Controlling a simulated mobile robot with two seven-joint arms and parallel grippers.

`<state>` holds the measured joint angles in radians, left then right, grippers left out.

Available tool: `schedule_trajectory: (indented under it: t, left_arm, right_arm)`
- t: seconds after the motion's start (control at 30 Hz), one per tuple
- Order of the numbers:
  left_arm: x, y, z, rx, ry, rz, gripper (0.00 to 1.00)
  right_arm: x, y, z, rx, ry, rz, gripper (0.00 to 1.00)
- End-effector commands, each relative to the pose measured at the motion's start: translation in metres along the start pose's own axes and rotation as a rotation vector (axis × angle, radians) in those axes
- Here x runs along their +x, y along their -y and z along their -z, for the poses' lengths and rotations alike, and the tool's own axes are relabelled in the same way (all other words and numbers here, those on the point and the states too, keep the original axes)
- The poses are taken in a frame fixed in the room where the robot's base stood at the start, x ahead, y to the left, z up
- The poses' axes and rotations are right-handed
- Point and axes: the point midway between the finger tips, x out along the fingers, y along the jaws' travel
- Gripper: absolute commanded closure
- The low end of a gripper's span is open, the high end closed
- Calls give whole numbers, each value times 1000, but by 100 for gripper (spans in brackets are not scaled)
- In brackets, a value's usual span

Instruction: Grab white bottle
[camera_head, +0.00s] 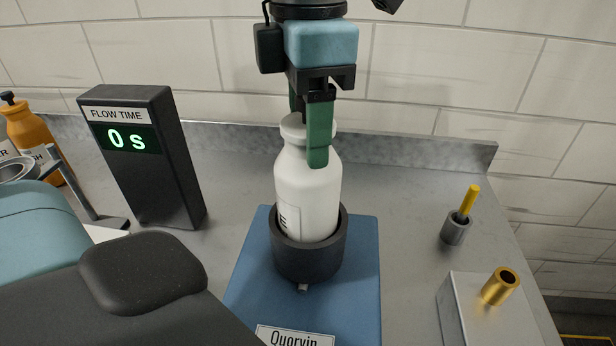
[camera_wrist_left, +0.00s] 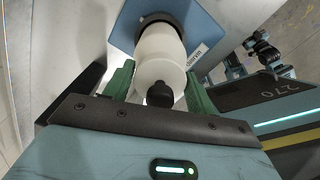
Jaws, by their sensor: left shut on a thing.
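A white bottle (camera_head: 308,190) stands upright in a round dark cup holder (camera_head: 309,262) on a blue plate (camera_head: 362,290); part of its label shows a letter E. My left gripper (camera_head: 309,138) comes down from above with its green fingers on either side of the bottle's upper part, shut on it. The left wrist view shows the bottle (camera_wrist_left: 160,55) between the two green fingers (camera_wrist_left: 160,88), its lower end in the dark holder (camera_wrist_left: 160,18). The bottle's lower part is hidden inside the holder. I do not see my right gripper.
A dark flow time display (camera_head: 145,160) reading 0 s stands to the left. A small grey cup (camera_head: 456,228) with a yellow stick and a metal block with a brass tube (camera_head: 499,286) are at the right.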

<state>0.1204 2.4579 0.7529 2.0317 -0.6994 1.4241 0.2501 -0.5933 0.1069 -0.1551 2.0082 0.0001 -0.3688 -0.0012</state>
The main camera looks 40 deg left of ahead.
Motion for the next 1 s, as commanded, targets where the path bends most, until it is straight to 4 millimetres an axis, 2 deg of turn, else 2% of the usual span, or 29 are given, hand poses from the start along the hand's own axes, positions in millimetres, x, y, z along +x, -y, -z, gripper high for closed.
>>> schedule_trajectory:
  t: [0.23, 0.5, 0.7, 1.0]
  left_arm:
    - [-18, 0, -1, -2, 7, -3, 100]
    - [-64, 0, -1, -2, 6, -3, 100]
    - [-90, 0, 0, -1, 6, -2, 100]
    - [-102, 0, 0, 1, 3, -1, 100]
  right_arm:
    - [0, 0, 0, 0, 0, 0, 64]
    - [0, 0, 0, 0, 0, 0, 64]
    - [0, 0, 1, 0, -2, 0, 64]
    - [0, 0, 2, 0, -3, 0, 64]
